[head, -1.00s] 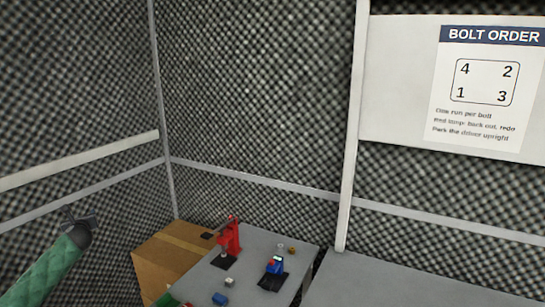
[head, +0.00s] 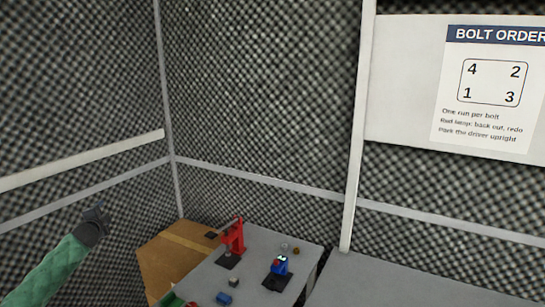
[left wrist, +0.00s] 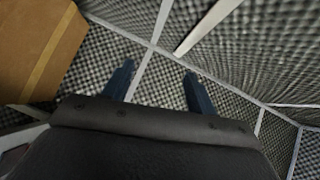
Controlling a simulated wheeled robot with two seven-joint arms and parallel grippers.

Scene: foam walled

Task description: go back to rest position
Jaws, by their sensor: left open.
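My left gripper (head: 95,216) is at the lower left of the head view, at the end of my green-sleeved arm. It is raised in front of the foam wall, left of the cardboard box and apart from the table. In the left wrist view its two dark blue fingers (left wrist: 160,84) stand apart with nothing between them. Only foam wall and pale rails show beyond the fingertips. My right gripper is in neither view.
A grey table (head: 205,277) holds a red stand (head: 233,238), a blue device (head: 279,265) on a black pad and several small parts. A cardboard box (head: 165,258) is behind it, also in the left wrist view (left wrist: 30,40). A bolt order sign (head: 486,95) hangs right.

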